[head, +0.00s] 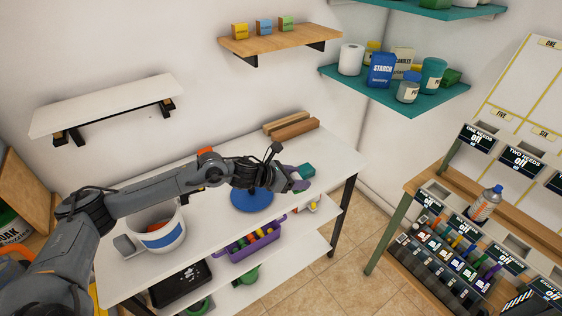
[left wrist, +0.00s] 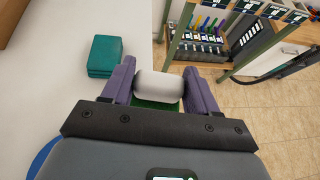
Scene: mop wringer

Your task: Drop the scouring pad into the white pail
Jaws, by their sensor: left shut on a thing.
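The white pail (head: 160,236) with a blue band stands on the white table in the head view, left of my left gripper. My left gripper (head: 297,181) is above the right part of the table, well away from the pail. In the left wrist view, its purple fingers (left wrist: 160,90) are shut on a pale, rounded block with green at its near side, which looks like the scouring pad (left wrist: 158,86). In the head view the pad is mostly hidden by the gripper. My right gripper is not in view.
A teal block (left wrist: 103,56) lies on the table beside the gripper. A blue round thing (head: 252,200) is on the table below my left arm. A purple caddy (head: 255,243) is on the lower shelf. Wooden blocks (head: 292,126) lie at the back edge.

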